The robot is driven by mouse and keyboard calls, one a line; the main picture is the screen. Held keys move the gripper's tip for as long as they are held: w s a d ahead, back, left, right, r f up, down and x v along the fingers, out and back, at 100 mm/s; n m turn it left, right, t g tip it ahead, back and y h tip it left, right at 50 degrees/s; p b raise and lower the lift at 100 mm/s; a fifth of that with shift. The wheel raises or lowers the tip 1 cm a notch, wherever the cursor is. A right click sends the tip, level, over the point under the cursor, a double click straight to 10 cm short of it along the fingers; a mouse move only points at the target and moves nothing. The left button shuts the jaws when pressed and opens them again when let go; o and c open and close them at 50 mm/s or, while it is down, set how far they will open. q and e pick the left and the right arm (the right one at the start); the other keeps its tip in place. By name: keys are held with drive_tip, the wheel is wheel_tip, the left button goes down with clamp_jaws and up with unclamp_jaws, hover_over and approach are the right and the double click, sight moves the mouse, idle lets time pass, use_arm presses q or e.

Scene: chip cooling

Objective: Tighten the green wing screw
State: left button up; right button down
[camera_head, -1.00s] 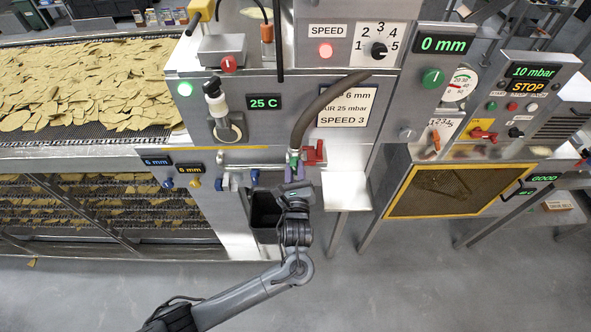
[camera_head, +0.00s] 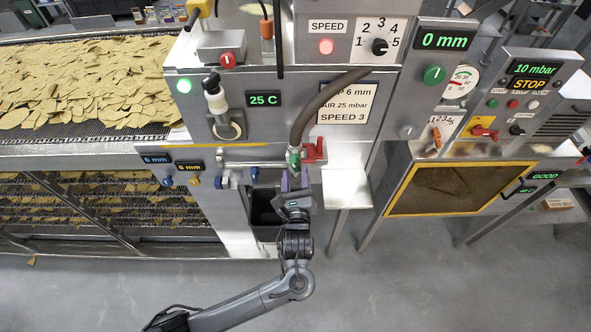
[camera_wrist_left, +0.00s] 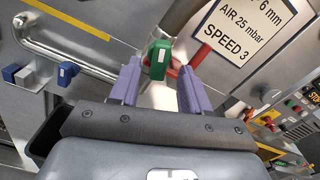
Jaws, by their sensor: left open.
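The green wing screw (camera_head: 294,160) sits at the lower end of the grey hose on the machine front. In the left wrist view the green wing screw (camera_wrist_left: 157,60) is a green block with a white mark, just beyond the fingertips and between their lines, nearer the left finger. My left gripper (camera_head: 293,178) is open and just below the screw. Its two purple fingers (camera_wrist_left: 158,75) stand apart with nothing held between them. My right gripper is not in view.
A red handle (camera_head: 314,152) is just right of the screw. The grey hose (camera_head: 309,112) hangs above it. A dark bin (camera_head: 264,212) is below, and a metal shelf (camera_head: 346,186) sticks out at right.

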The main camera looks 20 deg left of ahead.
use_arm(q)
drive_tip(key=v, duration=0.7)
drive_tip(key=shift+s+b, duration=0.15)
drive_tip(key=shift+b, duration=0.3)
drive_tip(key=s+a+f+n+g+h, duration=0.3)
drive_tip(key=s+a+f+n+g, duration=0.4)
drive_tip(key=s+f, duration=0.55)
drive_tip(key=s+r+n+g+h, duration=0.3)
drive_tip(key=s+n+g, duration=0.3)
drive_tip(key=s+n, duration=0.5)
drive_tip(key=n+h, duration=0.1)
drive_tip(key=n, duration=0.6)
drive_tip(key=shift+s+a+n, duration=0.4)
